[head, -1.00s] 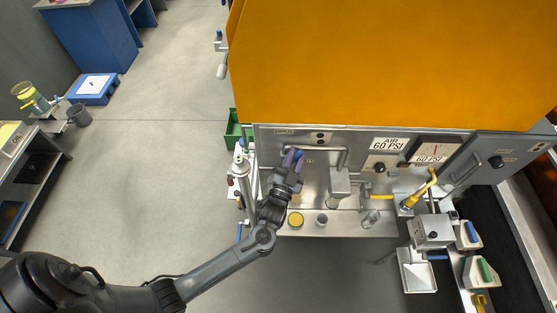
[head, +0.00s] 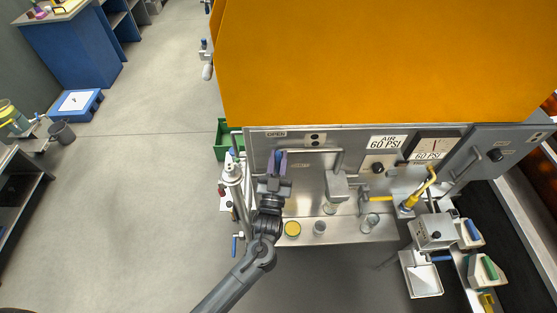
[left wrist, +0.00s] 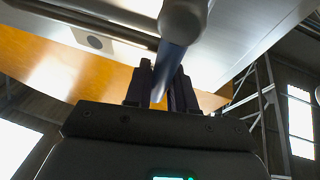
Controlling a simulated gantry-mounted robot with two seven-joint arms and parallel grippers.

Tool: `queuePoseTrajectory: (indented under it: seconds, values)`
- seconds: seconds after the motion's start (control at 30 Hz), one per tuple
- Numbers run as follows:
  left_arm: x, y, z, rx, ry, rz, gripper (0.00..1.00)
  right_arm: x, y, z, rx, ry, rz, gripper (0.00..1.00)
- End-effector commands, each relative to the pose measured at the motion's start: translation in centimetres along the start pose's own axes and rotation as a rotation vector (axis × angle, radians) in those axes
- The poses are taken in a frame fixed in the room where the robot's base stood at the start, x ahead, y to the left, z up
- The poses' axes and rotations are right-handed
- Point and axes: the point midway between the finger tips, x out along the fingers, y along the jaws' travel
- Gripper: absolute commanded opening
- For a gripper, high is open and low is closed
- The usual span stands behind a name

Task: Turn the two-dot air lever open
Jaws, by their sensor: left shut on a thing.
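The two-dot plate (head: 315,139) is on the grey panel under the orange housing, beside an OPEN label (head: 276,133). My left gripper (head: 277,160) is at the panel, below that label and left of the dots. It is shut on the lever's blue handle, which shows between the fingers in the left wrist view (left wrist: 168,68). A round grey metal end (left wrist: 183,18) sits above the handle there. In the head view the fingers hide most of the handle. My right gripper is not in view.
A grey pipe (head: 320,151) runs right of my gripper to a metal block (head: 337,186). A metal post (head: 232,178) stands close on the left, near a green crate (head: 222,152). A yellow-topped jar (head: 292,229) and a small cup (head: 319,227) stand below on the steel ledge.

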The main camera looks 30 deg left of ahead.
Motion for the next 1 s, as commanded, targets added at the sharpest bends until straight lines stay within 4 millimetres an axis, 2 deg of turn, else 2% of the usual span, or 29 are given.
queuePoseTrajectory:
  seconds: [0.27,0.3,0.43,0.77,1.0]
  values:
    - [0.0,-0.1,0.0,-0.001,0.000,-0.002,0.00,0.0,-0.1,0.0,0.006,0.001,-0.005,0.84]
    - [0.0,-0.1,0.0,-0.001,0.000,-0.002,0.27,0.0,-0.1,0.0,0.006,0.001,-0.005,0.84]
    - [0.0,-0.1,0.0,-0.001,0.000,-0.001,0.45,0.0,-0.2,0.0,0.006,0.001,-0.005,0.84]
    - [-0.2,0.0,0.1,0.000,-0.001,0.000,0.45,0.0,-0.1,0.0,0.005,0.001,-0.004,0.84]
    - [-2.7,-0.1,0.2,-0.001,-0.003,-0.001,0.45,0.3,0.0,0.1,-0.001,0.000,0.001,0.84]
